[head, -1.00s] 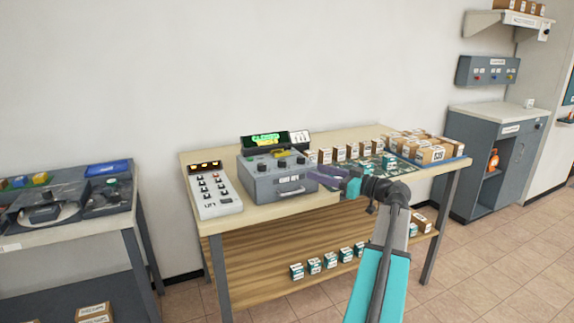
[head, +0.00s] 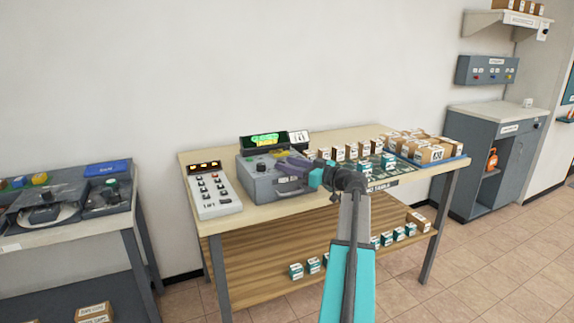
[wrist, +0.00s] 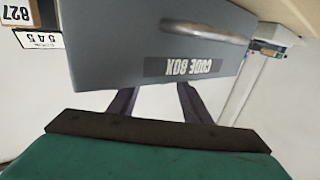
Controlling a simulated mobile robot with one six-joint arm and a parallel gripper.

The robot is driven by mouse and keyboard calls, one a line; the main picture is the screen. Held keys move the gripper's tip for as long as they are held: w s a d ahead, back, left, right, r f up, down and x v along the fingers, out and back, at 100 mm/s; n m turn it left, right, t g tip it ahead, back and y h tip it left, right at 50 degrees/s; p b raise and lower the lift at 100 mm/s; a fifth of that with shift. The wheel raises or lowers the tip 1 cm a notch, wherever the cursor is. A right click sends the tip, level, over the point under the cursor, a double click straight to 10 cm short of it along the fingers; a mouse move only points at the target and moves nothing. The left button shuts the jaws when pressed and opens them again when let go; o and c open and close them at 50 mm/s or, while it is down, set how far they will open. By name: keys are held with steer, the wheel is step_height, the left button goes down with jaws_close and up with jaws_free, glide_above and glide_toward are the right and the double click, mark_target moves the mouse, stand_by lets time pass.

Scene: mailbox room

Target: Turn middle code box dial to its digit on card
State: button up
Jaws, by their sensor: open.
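The grey code box (head: 262,186) stands on the table, with a dark dial (head: 261,167) at the left of its top. My gripper (head: 287,163) is over the box's right part and hides the middle and right dials. In the wrist view the box (wrist: 120,45) appears upside down, with its handle (wrist: 205,32) and "CODE BOX" label (wrist: 183,67). My gripper (wrist: 155,95) shows two spread fingers there with nothing between them.
A pale keypad unit (head: 211,193) stands left of the box. A dark display (head: 264,141) with green text stands behind it. Several brown boxes (head: 430,153) and small teal-white boxes fill the table's right side. Free room is tight around the code box.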

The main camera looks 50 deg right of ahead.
steer(key=shift+w, duration=0.35)
steer(key=c, duration=1)
steer(key=shift+c, duration=0.2)
